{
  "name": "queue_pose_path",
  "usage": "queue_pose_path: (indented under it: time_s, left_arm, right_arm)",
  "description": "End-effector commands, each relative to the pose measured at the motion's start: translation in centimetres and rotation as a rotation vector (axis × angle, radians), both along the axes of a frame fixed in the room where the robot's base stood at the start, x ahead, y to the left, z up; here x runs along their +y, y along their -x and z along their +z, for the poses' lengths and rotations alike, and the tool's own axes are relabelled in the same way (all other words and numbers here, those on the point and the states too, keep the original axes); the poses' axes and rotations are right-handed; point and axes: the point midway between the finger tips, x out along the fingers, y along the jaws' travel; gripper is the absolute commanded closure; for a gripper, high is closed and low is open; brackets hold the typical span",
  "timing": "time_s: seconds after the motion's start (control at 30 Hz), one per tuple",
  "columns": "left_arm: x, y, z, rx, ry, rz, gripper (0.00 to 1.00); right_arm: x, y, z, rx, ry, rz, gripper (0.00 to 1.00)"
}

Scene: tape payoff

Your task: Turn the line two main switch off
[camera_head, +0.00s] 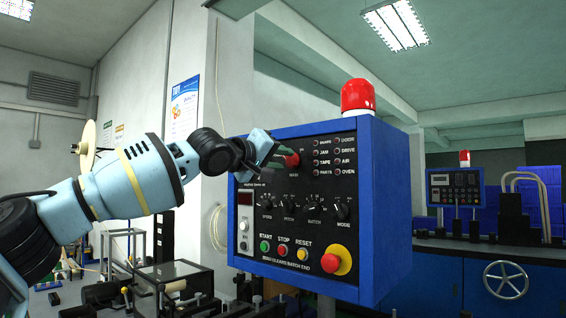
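A blue control box with a black panel (252,290) stands in the middle of the head view. Its red main switch (291,159), with the word MAIN under it, is at the upper left of the panel. My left gripper (269,150) is at this switch, coming from the left, with its dark fingers beside and partly in front of it. I cannot tell whether they touch or grip the switch. The switch's left part is hidden, so its setting is unclear. No line number is readable on the box. My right gripper is not in view.
Below the switch are several black knobs, a green start button (265,247), a red stop button (283,250) and a red emergency knob (336,260). A red lamp (358,95) tops the box. A second panel (455,188) stands farther back right.

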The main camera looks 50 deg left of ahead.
Motion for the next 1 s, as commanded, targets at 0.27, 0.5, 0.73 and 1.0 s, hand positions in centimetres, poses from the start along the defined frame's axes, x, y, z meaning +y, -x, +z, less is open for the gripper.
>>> queue_pose_path:
  time_s: [0.27,0.5,0.73,1.0]
  left_arm:
    - [-0.4,3.8,-0.2,-0.002,0.002,-0.002,0.68]
    - [-0.6,5.9,-0.1,0.0,0.001,0.0,0.68]
    - [-0.7,6.3,-0.1,0.002,-0.001,0.0,0.68]
    - [-0.7,6.3,-0.1,0.001,0.0,0.0,0.68]
  right_arm:
    - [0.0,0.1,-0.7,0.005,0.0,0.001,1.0]
    - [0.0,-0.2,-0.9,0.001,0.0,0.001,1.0]
    - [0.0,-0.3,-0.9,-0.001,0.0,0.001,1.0]
    - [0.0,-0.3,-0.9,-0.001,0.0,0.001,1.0]
